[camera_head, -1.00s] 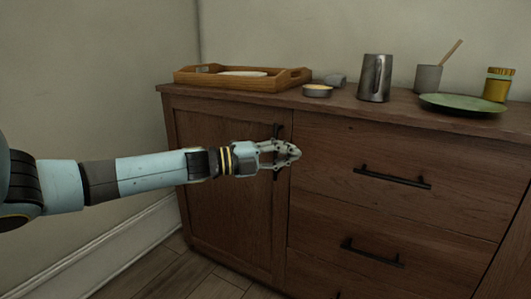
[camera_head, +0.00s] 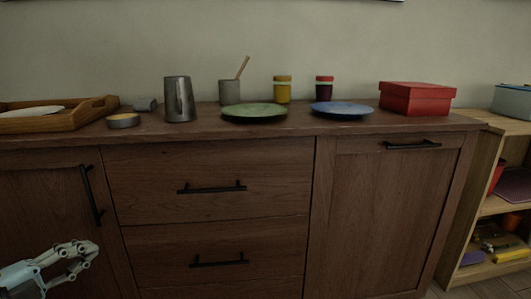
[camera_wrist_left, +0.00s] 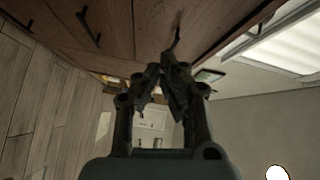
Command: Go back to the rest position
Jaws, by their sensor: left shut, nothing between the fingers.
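My left gripper (camera_head: 72,258) is at the lower left of the head view, in front of the left part of the dark wooden sideboard (camera_head: 262,240). Its fingers are closed together with nothing between them. In the left wrist view the gripper (camera_wrist_left: 163,65) also shows closed and empty, with the sideboard's front and handles above it. Whether it touches the sideboard cannot be told, but it appears apart from it. My right gripper is not in view.
On the sideboard top stand a wooden tray (camera_head: 85,117), a metal pitcher (camera_head: 180,100), a green plate (camera_head: 254,111), a blue plate (camera_head: 342,108), two jars and a red box (camera_head: 416,100). Black handles (camera_head: 212,188) stick out from its front. An open shelf (camera_head: 490,210) stands at right.

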